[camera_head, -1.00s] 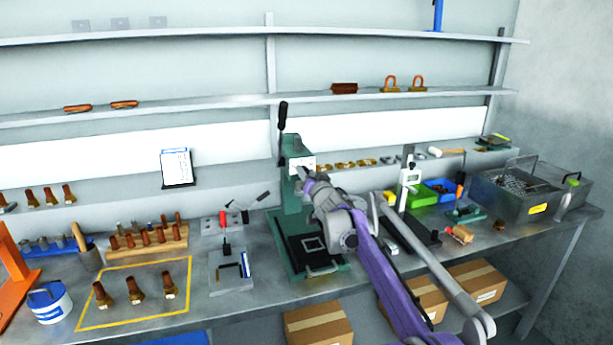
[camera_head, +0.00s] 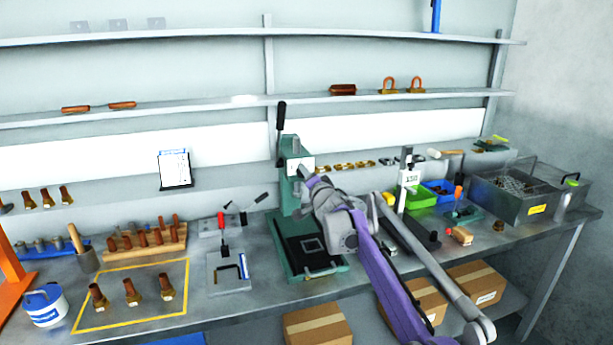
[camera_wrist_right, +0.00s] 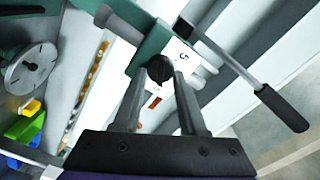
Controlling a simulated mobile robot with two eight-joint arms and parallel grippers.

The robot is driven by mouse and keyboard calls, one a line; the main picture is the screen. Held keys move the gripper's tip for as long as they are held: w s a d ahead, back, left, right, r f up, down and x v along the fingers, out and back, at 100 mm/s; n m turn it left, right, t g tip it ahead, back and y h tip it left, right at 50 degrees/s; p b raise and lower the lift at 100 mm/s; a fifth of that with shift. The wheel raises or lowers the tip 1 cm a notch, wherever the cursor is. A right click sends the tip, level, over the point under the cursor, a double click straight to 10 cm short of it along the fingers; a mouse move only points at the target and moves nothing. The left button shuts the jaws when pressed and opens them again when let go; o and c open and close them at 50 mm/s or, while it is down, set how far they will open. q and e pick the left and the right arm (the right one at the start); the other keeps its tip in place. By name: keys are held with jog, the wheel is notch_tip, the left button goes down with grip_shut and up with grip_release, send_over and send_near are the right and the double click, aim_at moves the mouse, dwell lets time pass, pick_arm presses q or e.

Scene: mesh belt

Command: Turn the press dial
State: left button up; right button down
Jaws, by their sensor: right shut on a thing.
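The green press (camera_head: 297,205) stands on the bench, with its black-handled lever (camera_head: 281,118) upright. A white dial plate (camera_wrist_right: 180,62) with printed numbers is on the press head in the right wrist view. The black dial knob (camera_wrist_right: 160,67) sits in front of the plate. My right gripper (camera_wrist_right: 168,78) is shut on the knob, with a grey finger on each side of it. In the head view my right gripper (camera_head: 306,175) is at the press head, and the wrist partly hides the press. My left gripper is not in view.
A small clamp fixture (camera_head: 229,272) stands left of the press. A yellow-outlined area (camera_head: 180,312) with copper-coloured parts is at the left.

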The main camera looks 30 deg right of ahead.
dwell(0.4)
jog(key=shift+c, duration=2.2)
grip_release()
jog(key=v, duration=1)
jog(key=shift+s+b, duration=0.4)
jog(key=shift+b, duration=0.05)
